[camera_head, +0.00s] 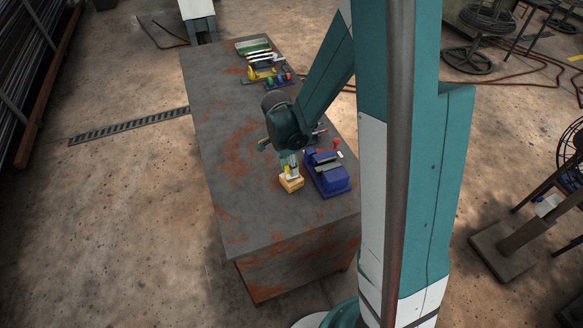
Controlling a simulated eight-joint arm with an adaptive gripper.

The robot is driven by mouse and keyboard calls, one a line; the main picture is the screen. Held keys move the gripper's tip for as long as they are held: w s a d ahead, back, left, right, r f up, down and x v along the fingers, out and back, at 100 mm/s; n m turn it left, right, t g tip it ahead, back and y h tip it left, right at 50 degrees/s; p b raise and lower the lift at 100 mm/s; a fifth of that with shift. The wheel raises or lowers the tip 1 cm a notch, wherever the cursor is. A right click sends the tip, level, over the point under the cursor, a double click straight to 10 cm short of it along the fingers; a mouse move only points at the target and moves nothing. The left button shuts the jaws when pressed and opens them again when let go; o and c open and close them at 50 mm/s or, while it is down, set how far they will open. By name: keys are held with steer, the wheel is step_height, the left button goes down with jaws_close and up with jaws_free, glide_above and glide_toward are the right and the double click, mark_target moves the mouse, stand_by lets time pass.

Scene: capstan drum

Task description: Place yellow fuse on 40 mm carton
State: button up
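A small tan-yellow box, which looks like the carton (291,184), sits on the table left of a blue vise. My gripper (290,165) points down directly above this box, below the dark teal wrist. A small pale and yellow piece, perhaps the yellow fuse (293,174), shows between the gripper and the box top. It is too small to tell whether it touches the box or is held. The fingers are too small and partly hidden to tell open from shut.
The rusty grey table (240,205) is clear at its left and front. The blue vise (328,178) stands close right of the carton. A yellow object (262,73), small coloured pieces (280,80) and a tray (243,46) with long items stand at the far end.

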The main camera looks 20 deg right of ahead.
mark_target(287, 168)
steer(key=shift+f, duration=0.3)
steer(key=o, duration=0.9)
steer(key=shift+r, duration=0.2)
steer(key=shift+a+r+p, duration=0.15)
steer(key=shift+a+r, duration=0.15)
steer(key=shift+r, duration=1.65)
steer(key=shift+a+r+p, duration=0.15)
steer(key=shift+a+r, duration=0.15)
steer(key=shift+r, duration=1.7)
steer(key=shift+a+r+p, duration=0.15)
steer(key=shift+a+r, duration=0.15)
steer(key=shift+r, duration=1.65)
